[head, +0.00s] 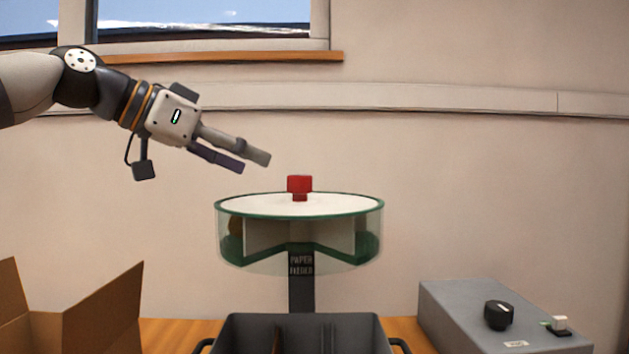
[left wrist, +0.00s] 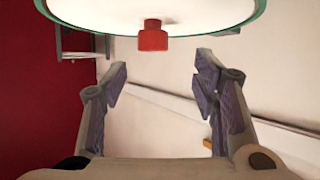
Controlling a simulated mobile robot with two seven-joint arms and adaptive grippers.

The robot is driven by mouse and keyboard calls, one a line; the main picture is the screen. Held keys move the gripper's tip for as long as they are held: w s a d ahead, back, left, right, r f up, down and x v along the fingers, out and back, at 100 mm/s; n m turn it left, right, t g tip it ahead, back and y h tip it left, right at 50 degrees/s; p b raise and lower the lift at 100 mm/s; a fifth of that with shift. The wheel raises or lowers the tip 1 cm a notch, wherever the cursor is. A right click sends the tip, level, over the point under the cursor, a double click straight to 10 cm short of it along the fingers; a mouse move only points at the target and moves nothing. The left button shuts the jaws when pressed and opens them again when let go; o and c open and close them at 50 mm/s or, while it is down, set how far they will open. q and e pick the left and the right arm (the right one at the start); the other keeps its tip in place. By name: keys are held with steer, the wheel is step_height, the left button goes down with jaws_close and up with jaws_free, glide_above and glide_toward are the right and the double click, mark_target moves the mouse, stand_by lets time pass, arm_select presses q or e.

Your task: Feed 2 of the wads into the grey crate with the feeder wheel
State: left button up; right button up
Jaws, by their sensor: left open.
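The feeder wheel (head: 262,205) is a clear drum with a green rim, a white top and a red knob (head: 299,185). It stands on a dark post labelled "PAPER FEEDER". A brownish shape (head: 235,240), possibly a wad, shows dimly through its left side. The grey crate (head: 240,330) is below the wheel; something reddish-brown shows inside, and its floor is hidden. My left gripper (head: 257,162) is open and empty, above and left of the knob, apart from it. In the left wrist view, the knob (left wrist: 153,37) appears beyond the open fingers. My right gripper is not in view.
An open cardboard box (head: 110,310) stands at the lower left; its inside is hidden. The air around the wheel is clear.

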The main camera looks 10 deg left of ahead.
mark_target(300, 176)
arm_select(q)
steer(key=shift+s+r, duration=0.15)
steer(key=shift+r, duration=0.2)
steer(key=shift+w+d+f, duration=0.2)
steer(key=shift+d+f, duration=0.15)
steer(key=shift+d, duration=0.15)
steer(key=shift+w+d+f, duration=0.2)
steer(key=shift+d+f, duration=0.15)
steer(key=shift+d, duration=0.1)
steer(key=b+x, duration=0.1)
steer(key=x, duration=0.6)
steer(key=shift+w+d, duration=0.15)
steer(key=shift+w, duration=0.1)
steer(key=shift+w+d, duration=0.35)
jaws_close()
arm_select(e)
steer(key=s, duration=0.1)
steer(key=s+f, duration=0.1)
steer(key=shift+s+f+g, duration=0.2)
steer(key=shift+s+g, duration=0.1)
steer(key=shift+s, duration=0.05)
